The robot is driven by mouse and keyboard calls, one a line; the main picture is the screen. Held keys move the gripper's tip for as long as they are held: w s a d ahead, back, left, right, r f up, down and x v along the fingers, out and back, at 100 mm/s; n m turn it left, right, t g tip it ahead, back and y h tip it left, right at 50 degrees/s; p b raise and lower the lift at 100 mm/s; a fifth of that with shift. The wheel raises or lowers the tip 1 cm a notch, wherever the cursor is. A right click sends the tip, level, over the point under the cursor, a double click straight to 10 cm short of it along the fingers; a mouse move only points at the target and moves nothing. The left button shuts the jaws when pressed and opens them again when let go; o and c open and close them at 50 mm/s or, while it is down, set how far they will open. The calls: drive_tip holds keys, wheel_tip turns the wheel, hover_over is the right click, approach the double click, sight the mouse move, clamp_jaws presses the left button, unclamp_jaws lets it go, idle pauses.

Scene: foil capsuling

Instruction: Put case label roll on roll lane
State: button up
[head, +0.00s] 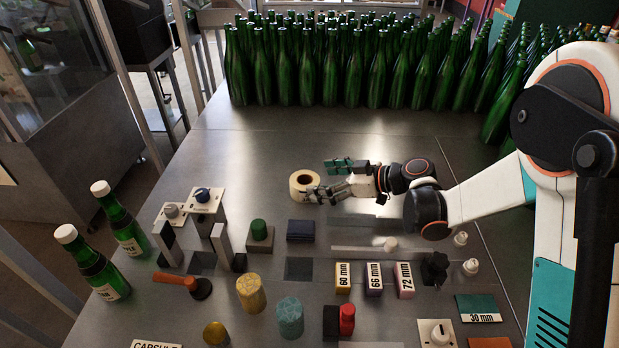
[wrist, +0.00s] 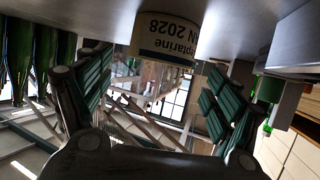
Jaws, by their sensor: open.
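The case label roll (head: 303,186) is a cream ring with an open core, lying flat on the steel table left of my gripper (head: 325,180). My gripper is open, with its green-padded fingers pointing left, low over the table. The near finger is at the roll's right side; I cannot tell whether it touches. In the wrist view, the printed side of the roll (wrist: 164,38) shows upside down, ahead between the spread fingers of my gripper (wrist: 158,68). A narrow pale strip (head: 350,250) lies nearer on the table; I cannot tell whether it is the roll lane.
Dense green bottles (head: 340,65) stand along the table's back. Nearer are a dark blue block (head: 301,230), a green-topped block (head: 259,233), a yellow 60 mm box (head: 343,277) and a black knob (head: 435,268). Two white-capped bottles (head: 120,228) stand at left. The table left of the roll is clear.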

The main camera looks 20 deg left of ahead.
drive_tip(key=p+v, duration=0.1)
drive_tip(key=v, duration=0.5)
drive_tip(key=shift+d, duration=0.1)
drive_tip(key=shift+d+r, duration=0.1)
drive_tip(key=shift+r, duration=0.05)
drive_tip(key=s+d+r+m+t+h, duration=0.1)
drive_tip(key=s+d+r+m+h, duration=0.2)
drive_tip(key=d, duration=0.5)
drive_tip(key=s+d+r+m+t+h, duration=0.2)
drive_tip(key=s+d+r+m+h, duration=0.1)
drive_tip(key=s+d, duration=0.4)
drive_tip(key=s+d+r+m+t+h, duration=0.1)
drive_tip(key=s+d+r+m+h, duration=0.2)
drive_tip(key=d+m, duration=0.3)
drive_tip(key=s+d+r, duration=0.1)
drive_tip(key=d, duration=0.2)
drive_tip(key=shift+s+r+m+t+h, duration=0.3)
drive_tip(key=shift+s+r, duration=0.1)
drive_tip(key=shift+o, duration=0.5)
drive_tip(key=s+d+m+t+h, duration=0.1)
drive_tip(key=s+d+m+h, duration=0.2)
drive_tip(key=s+d, duration=0.5)
drive_tip(key=shift+s+d+f+m+h, duration=0.15)
drive_tip(key=shift+d+m+h, duration=0.25)
drive_tip(key=shift+d+m, duration=0.25)
drive_tip(key=shift+a, duration=0.1)
drive_tip(key=shift+a, duration=0.1)
